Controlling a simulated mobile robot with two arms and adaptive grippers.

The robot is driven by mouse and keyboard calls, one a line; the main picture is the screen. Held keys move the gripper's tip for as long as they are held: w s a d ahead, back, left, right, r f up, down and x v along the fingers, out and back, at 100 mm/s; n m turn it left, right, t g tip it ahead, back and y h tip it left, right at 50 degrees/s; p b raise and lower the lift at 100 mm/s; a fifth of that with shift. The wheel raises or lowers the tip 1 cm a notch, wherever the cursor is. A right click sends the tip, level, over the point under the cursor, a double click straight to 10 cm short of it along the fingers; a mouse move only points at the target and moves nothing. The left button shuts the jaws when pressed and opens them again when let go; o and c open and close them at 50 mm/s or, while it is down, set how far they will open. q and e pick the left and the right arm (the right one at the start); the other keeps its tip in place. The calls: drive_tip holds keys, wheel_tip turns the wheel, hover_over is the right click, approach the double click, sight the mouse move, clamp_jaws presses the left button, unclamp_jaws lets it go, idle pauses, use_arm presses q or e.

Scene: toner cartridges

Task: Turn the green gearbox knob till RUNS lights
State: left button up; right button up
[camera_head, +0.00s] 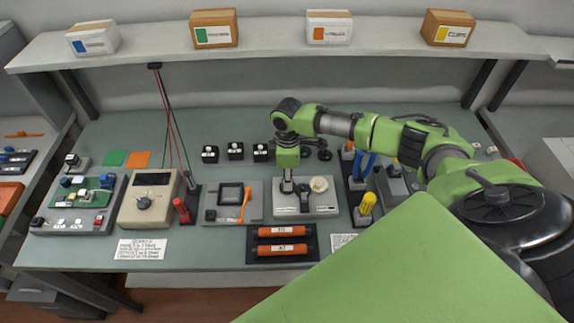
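My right arm reaches in from the right, and its dark gripper (290,187) points down over a light grey fixture (305,209) in the middle of the bench. The fixture has a round cream knob (319,184), just right of the gripper. The fingers are small and dark here, so I cannot tell whether they are open or shut, or touching anything. I cannot make out a green knob; my green wrist and gripper hide part of the fixture. No lit RUNS sign can be read. My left gripper is not in view.
A grey unit with an orange handle (244,205) stands left of the fixture. A black tray (252,232) with orange cartridges lies in front. Several small black blocks stand behind. A beige meter (150,200) and a red-handled tool (182,209) are further left. A shelf (270,51) holds boxes above.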

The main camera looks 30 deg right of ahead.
drive_tip(key=shift+m, duration=0.3)
drive_tip(key=shift+r+m+p, duration=0.1)
drive_tip(key=shift+m+p, duration=0.95)
drive_tip(key=shift+m, duration=0.65)
drive_tip(key=m, duration=1)
drive_tip(key=o, duration=0.9)
